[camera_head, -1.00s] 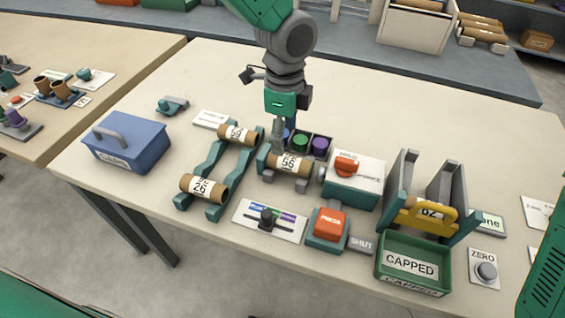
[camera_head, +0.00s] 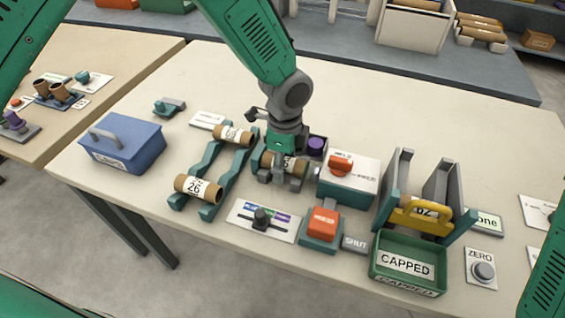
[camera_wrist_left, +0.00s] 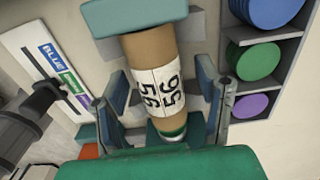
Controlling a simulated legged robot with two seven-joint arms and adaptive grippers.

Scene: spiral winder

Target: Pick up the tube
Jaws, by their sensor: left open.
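A brown cardboard tube (camera_wrist_left: 152,50) with a white label reading 56 lies in a grey and teal holder. In the head view, the tube (camera_head: 297,167) is partly hidden by my left gripper (camera_head: 278,177), which is over it from above. In the left wrist view, the open fingers of my left gripper (camera_wrist_left: 160,103) stand on either side of the tube. Whether they touch it I cannot tell. Two more tubes lie on a teal sloped rack to the left: one labelled 26 (camera_head: 197,188) and one behind it (camera_head: 233,135). My right gripper is out of view.
A grey-white box with a red knob (camera_head: 348,178) stands right of the tube, and a block of coloured caps (camera_wrist_left: 258,60) close behind it. A red button (camera_head: 323,223), a slider panel (camera_head: 262,218) and a green CAPPED tray (camera_head: 408,286) are in front.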

